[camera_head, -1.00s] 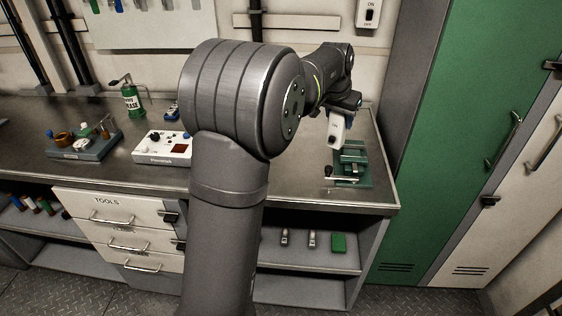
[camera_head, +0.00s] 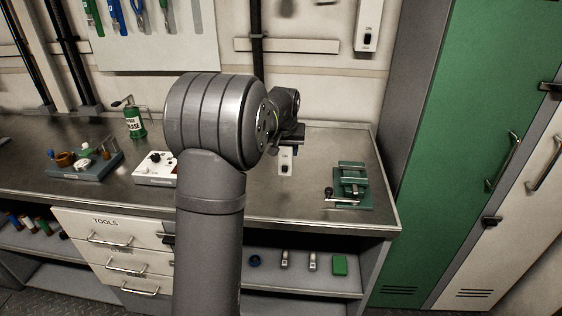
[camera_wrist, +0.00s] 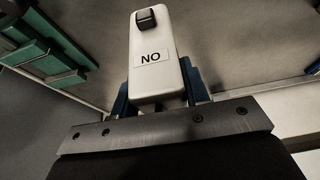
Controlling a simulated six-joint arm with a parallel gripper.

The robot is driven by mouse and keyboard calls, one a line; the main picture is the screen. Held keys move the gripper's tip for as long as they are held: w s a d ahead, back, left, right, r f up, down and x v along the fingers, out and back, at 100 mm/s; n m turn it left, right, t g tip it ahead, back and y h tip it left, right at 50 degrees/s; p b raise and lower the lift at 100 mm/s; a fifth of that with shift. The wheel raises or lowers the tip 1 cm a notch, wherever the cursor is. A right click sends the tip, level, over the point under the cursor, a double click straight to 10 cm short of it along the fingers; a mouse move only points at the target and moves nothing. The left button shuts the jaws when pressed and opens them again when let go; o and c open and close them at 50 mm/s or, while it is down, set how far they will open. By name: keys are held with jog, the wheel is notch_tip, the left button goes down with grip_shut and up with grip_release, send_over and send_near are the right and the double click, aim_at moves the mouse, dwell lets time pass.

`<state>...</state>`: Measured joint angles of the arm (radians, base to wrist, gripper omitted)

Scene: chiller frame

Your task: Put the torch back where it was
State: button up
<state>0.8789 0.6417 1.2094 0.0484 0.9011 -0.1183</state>
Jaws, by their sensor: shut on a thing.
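The torch (camera_head: 286,163) is a white box with a black switch and a label. It hangs upright below my gripper (camera_head: 288,146), over the right part of the bench top, left of the green vise. In the wrist view the torch (camera_wrist: 153,50) sits between the two blue fingers of my gripper (camera_wrist: 160,92), which are shut on it. The fingertips in the head view are small and partly hidden.
The green vise (camera_head: 350,188) stands near the bench's right end. A similar white switch box (camera_head: 369,25) is on the wall. Several items lie on the shelf (camera_head: 300,279) below.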

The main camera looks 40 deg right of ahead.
aim_at(281, 160)
jog(key=shift+w+a+f, duration=0.2)
jog(key=shift+w+f, duration=0.5)
jog(key=shift+w, duration=0.3)
jog(key=shift+f, duration=1.85)
jog(key=shift+f, duration=0.15)
jog(key=o, duration=1.2)
